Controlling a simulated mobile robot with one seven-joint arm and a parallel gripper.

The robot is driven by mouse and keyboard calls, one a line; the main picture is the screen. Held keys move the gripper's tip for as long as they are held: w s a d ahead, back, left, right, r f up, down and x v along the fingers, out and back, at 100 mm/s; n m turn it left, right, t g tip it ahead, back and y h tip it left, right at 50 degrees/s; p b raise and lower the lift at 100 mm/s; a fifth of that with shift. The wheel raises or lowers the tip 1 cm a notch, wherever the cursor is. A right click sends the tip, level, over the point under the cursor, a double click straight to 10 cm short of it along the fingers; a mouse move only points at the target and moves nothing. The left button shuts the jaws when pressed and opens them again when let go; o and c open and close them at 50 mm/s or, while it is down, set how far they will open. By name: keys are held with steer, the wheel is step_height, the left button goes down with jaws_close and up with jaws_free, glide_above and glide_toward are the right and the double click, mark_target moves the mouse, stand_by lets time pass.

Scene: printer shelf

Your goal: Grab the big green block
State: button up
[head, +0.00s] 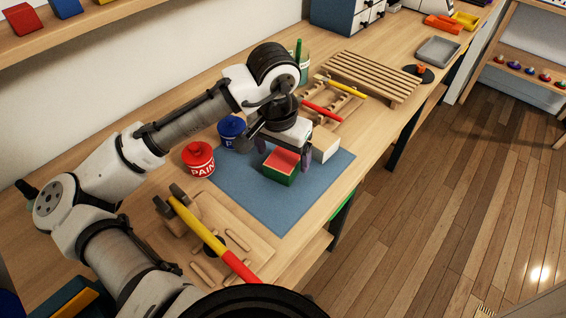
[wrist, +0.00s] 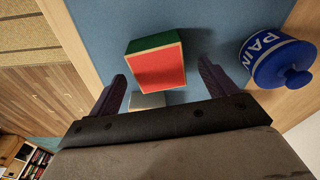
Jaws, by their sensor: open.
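The big green block (head: 280,176) sits on the blue mat (head: 285,208) in the head view, with a red top. In the wrist view its green side (wrist: 154,42) shows beside the red face (wrist: 160,73). I cannot tell whether the red is paint or a separate flat piece. My gripper (head: 283,155) is above the block and points down, open and empty. In the wrist view the two dark fingers of my gripper (wrist: 163,70) stand apart, with the block between and beyond their tips. I see no contact.
A white block (head: 326,149) is close beside the gripper. A red paint can (head: 199,160) and a blue paint can (wrist: 278,58) stand to the left in the head view. Wooden racks with hammers (head: 218,240) lie in front and behind. The mat's front part is clear.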

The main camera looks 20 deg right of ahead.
steer(key=shift+d+f, duration=0.1)
steer(key=shift+f, duration=1.3)
steer(key=c, duration=1.1)
steer(key=shift+r, duration=0.2)
